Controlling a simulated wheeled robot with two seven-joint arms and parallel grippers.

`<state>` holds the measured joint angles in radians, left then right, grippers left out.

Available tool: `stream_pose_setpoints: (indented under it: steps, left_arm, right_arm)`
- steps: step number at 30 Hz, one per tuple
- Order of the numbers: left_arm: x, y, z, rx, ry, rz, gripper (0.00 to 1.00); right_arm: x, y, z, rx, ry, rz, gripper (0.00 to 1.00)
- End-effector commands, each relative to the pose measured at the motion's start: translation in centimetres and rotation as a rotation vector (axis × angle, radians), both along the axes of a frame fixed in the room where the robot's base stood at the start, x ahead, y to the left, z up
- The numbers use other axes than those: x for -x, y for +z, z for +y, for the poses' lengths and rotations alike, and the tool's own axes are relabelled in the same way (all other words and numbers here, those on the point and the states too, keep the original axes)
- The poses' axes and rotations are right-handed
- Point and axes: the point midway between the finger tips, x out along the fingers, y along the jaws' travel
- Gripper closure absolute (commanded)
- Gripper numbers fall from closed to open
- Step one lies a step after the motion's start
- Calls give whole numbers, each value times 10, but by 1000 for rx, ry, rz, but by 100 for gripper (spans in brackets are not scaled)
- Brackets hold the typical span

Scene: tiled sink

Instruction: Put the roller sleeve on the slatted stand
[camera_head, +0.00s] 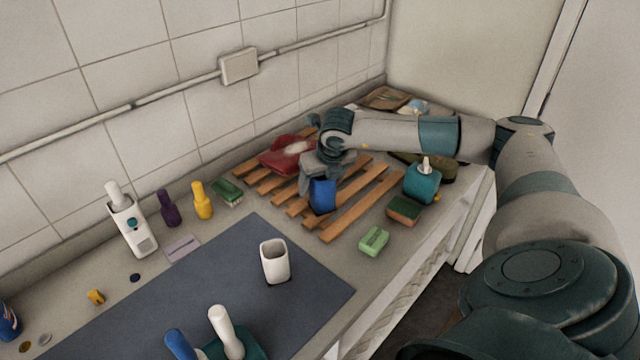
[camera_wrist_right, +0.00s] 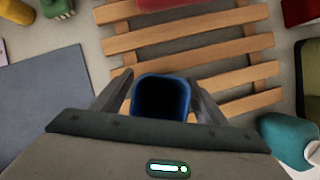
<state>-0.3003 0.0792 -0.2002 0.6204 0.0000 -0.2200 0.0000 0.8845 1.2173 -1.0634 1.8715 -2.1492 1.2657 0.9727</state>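The blue hollow piece, which I take as the roller sleeve (camera_head: 322,196), is upright over the slatted stand (camera_head: 345,224). In the right wrist view, the sleeve (camera_wrist_right: 162,97) shows a dark open top. My right gripper (camera_head: 318,178) reaches down at it, with one finger close against each side. The wrist view shows the right gripper (camera_wrist_right: 160,88) with no clear gap to the sleeve. The wooden slats (camera_wrist_right: 235,56) show beyond it. Whether the sleeve's base touches the slats is hard to tell. My left gripper is in neither view.
A red item (camera_head: 284,158) lies on the stand's far left part. A teal dispenser (camera_head: 422,184), a brown-green sponge (camera_head: 404,210) and a green sponge (camera_head: 374,240) stand to its right and front. A white cup (camera_head: 274,262) stands on the dark mat (camera_head: 200,300).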

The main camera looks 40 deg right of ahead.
Motion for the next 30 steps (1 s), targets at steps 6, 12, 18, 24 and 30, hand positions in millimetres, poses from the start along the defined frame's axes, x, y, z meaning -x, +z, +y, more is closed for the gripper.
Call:
stream_pose_setpoints:
  steps: [6, 12, 18, 24, 30]
  left_arm:
    - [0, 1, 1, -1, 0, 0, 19]
    - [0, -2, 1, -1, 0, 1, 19]
    - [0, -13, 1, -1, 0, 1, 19]
    - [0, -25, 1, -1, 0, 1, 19]
    - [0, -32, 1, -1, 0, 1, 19]
  right_arm:
    - [0, 1, 0, 0, 0, 0, 33]
    - [3, 10, 0, 1, -1, -3, 33]
    - [13, 36, 4, 1, 0, -5, 33]
    - [26, 70, 9, 0, 1, -5, 33]
    - [37, 98, 13, 0, 1, -2, 33]
